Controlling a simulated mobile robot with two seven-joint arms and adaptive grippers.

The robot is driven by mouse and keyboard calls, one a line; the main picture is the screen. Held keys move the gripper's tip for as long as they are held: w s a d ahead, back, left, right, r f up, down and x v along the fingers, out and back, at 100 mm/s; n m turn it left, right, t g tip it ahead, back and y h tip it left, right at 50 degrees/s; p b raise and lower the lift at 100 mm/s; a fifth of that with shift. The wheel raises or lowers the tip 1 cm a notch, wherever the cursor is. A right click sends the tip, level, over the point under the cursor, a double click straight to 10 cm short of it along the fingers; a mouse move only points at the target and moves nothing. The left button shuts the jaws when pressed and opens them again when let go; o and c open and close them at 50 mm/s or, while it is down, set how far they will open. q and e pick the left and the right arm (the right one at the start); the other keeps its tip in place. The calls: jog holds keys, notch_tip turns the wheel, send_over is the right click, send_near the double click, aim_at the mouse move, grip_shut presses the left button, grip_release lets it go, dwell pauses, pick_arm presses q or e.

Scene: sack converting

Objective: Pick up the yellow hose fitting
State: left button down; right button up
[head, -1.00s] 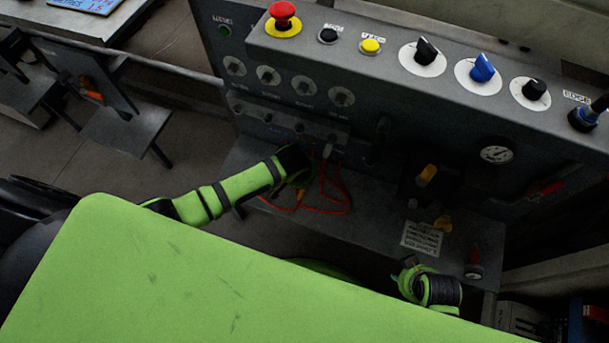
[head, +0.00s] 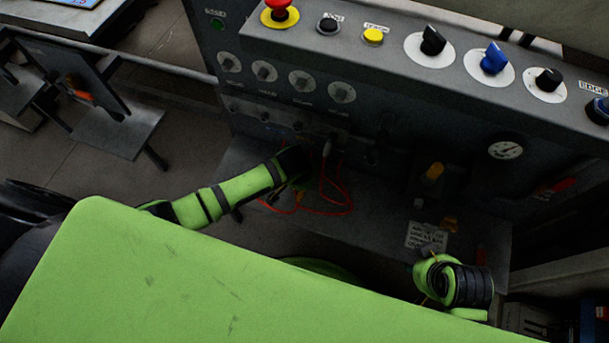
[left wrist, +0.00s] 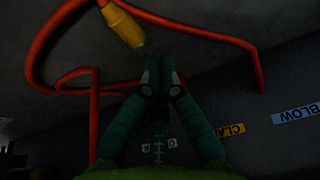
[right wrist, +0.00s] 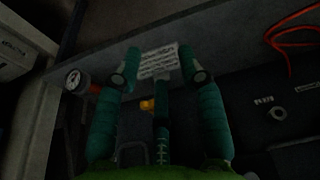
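The yellow hose fitting (left wrist: 125,24) is on a red hose (left wrist: 47,45) in the left wrist view, at the top just beyond my left fingertips. In the head view it is a small yellow spot (head: 299,196) by the red hose loop on the grey ledge. My left gripper (left wrist: 159,77) has its fingertips together with nothing visible between them; the fitting is apart from them. In the head view its fingers are dark and hard to make out. My right gripper (right wrist: 159,62) is open and empty, its fingers spread in front of a white text label (right wrist: 158,62).
The grey machine panel with knobs (head: 490,60) rises behind the ledge (head: 375,215). The ledge right of the hose loop looks clear.

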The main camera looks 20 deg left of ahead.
aim_at(297, 200)
pick_arm(q)
jog(key=s+p, duration=0.5)
jog(key=s, duration=0.1)
jog(key=shift+s+a+r+p, duration=0.1)
jog(key=shift+s+p, duration=0.05)
jog(key=shift+p, duration=0.25)
jog(key=shift+s, duration=0.3)
pick_arm(e)
notch_tip(297, 200, down, 13)
jog(key=s, duration=0.3)
jog(key=shift+d+f+g, duration=0.15)
jog(key=shift+g, duration=0.15)
pick_arm(q)
jog(key=shift+p, duration=0.3)
